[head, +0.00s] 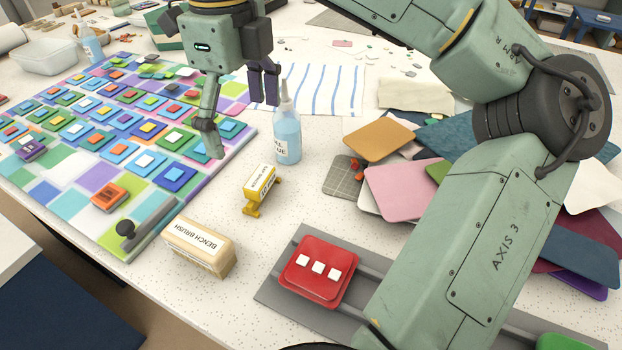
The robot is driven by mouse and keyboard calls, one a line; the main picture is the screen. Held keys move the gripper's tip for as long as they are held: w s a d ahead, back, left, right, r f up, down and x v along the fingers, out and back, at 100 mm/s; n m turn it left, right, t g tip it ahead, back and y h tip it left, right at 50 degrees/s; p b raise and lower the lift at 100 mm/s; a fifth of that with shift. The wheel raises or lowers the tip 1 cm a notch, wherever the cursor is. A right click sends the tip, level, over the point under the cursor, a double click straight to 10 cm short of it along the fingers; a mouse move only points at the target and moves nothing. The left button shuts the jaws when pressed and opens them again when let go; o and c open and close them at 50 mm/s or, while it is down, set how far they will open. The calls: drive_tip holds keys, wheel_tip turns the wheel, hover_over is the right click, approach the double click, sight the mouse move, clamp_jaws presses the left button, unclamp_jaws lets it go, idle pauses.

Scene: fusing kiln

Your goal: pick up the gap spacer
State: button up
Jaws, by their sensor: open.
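No label that I can read says gap spacer, so I cannot tell for sure which thing it is. A small orange block (109,196) with a dark mark lies on the near part of the coloured tile panel (75,212). A purple block (31,148) with a light mark lies on the panel's left side. A yellow piece (260,184) with a white label too small to read stands on the table right of the panel. My gripper (243,127) is open and empty, above the panel's right edge, apart from all three.
A glue bottle (287,135) stands close to the right of my gripper. A bench brush (199,246) and a red block with white squares (317,270) are nearer. Coloured glass sheets (404,190) pile up at right, partly behind my arm.

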drive_tip(key=shift+d+f, duration=0.3)
drive_tip(key=shift+d, duration=0.25)
hover_over(259, 176)
wheel_tip(259, 176, down, 5)
drive_tip(key=shift+w+r+p, duration=0.1)
drive_tip(key=shift+r+p, duration=0.05)
drive_tip(key=shift+p, duration=0.2)
drive_tip(key=shift+f+p, duration=0.85)
drive_tip(key=shift+f, duration=1.95)
drive_tip(key=shift+c, duration=0.2)
drive_tip(key=c, duration=1.2)
